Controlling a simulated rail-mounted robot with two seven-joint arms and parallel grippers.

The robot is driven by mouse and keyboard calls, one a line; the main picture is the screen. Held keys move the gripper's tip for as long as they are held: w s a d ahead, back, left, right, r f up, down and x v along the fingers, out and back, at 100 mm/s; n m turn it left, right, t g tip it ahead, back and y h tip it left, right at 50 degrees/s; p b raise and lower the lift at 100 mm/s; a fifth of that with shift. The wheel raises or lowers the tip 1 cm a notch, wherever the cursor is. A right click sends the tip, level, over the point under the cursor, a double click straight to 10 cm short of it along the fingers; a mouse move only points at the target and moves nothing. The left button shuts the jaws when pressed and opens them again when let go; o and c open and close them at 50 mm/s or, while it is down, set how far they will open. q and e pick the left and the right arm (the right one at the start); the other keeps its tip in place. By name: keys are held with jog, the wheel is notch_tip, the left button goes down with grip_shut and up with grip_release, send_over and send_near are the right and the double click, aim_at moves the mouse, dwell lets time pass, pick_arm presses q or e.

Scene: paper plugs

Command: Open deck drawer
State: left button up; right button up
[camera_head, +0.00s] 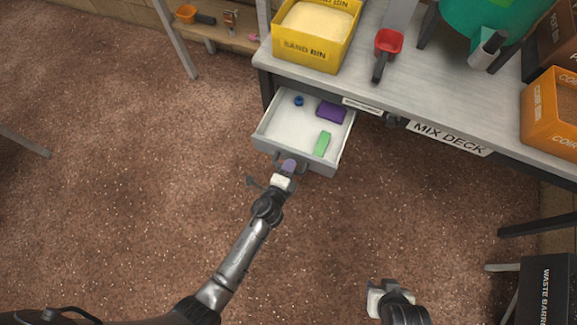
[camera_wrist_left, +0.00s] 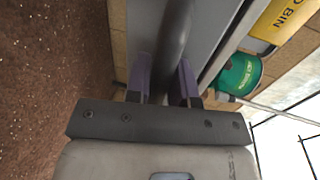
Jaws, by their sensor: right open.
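The deck drawer (camera_head: 292,122) is pulled out from under the mix deck (camera_head: 430,100), and its white inside shows. My left gripper (camera_head: 289,166) is at the middle of the drawer's front. In the left wrist view its purple fingers (camera_wrist_left: 163,85) stand on either side of the dark drawer handle (camera_wrist_left: 176,35) and appear closed on it. My right gripper (camera_head: 376,287) is open and empty, low over the floor and away from the deck.
The drawer holds a purple block (camera_head: 331,112), a green block (camera_head: 322,144) and a small blue piece (camera_head: 299,101). A yellow sand bin (camera_head: 305,52), red scoop (camera_head: 388,42) and orange coir bin (camera_head: 550,125) stand on the deck. The floor before the drawer is clear.

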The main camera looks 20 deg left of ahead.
pick_arm(q)
jog(key=o, duration=0.3)
jog(key=shift+o, duration=0.2)
jog(key=shift+s, duration=0.1)
jog(key=shift+s+r, duration=0.1)
jog(key=shift+s, duration=0.2)
jog(key=p+v, duration=0.3)
jog(key=v, duration=1)
